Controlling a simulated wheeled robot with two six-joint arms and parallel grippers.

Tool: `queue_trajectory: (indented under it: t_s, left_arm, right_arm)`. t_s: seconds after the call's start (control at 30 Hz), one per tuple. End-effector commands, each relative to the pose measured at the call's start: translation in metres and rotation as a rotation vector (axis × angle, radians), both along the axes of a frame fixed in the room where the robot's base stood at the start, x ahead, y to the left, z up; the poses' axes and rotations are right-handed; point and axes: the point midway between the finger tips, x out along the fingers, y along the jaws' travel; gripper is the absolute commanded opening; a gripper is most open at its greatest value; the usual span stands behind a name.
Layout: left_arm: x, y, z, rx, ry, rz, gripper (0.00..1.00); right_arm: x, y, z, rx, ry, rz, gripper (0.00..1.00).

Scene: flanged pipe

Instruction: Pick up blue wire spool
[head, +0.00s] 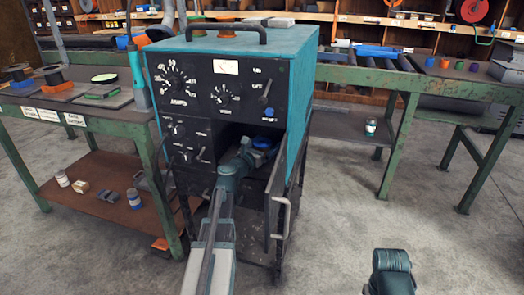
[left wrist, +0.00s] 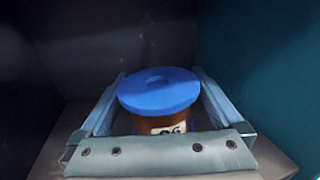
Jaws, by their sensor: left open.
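The blue wire spool (left wrist: 160,90) stands upright in the left wrist view, with a blue top flange, a brown-orange body and a partly hidden label. My left gripper (left wrist: 162,84) is open, with one finger on each side of the spool; I cannot tell whether either finger touches it. In the head view the spool's blue top (head: 263,143) shows inside the open compartment of the teal welding machine (head: 225,90). My left arm reaches into that compartment, and its gripper (head: 262,150) is partly hidden there.
The compartment's open door (head: 276,195) stands close to the right of my left arm. Dark and teal walls enclose the spool. Green workbenches stand left (head: 100,125) and right (head: 400,85). The floor at front right is mostly clear, apart from my right arm.

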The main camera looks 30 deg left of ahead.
Motion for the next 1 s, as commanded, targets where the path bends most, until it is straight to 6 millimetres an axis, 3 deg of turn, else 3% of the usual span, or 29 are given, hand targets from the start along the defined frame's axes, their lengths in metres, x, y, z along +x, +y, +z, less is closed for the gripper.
queue_trajectory:
  t_s: [0.1, 0.63, 1.0]
  left_arm:
    - [-0.0009, -0.0001, 0.0, 0.0, 0.0, 0.0, 0.98]
    - [-0.0012, 0.0, 0.0, 0.0, 0.0, 0.0, 0.03]
    - [-0.0012, 0.0, 0.0003, 0.0, 0.0, 0.0, 0.0]
  right_arm:
    - [0.0, 0.0, 0.0, 0.0, 0.0, 0.0, 0.5]
    - [0.0, 0.0, 0.0, 0.0, 0.0, 0.0, 0.5]
    - [0.0, 0.0, 0.0002, 0.0, 0.0, 0.0, 0.5]
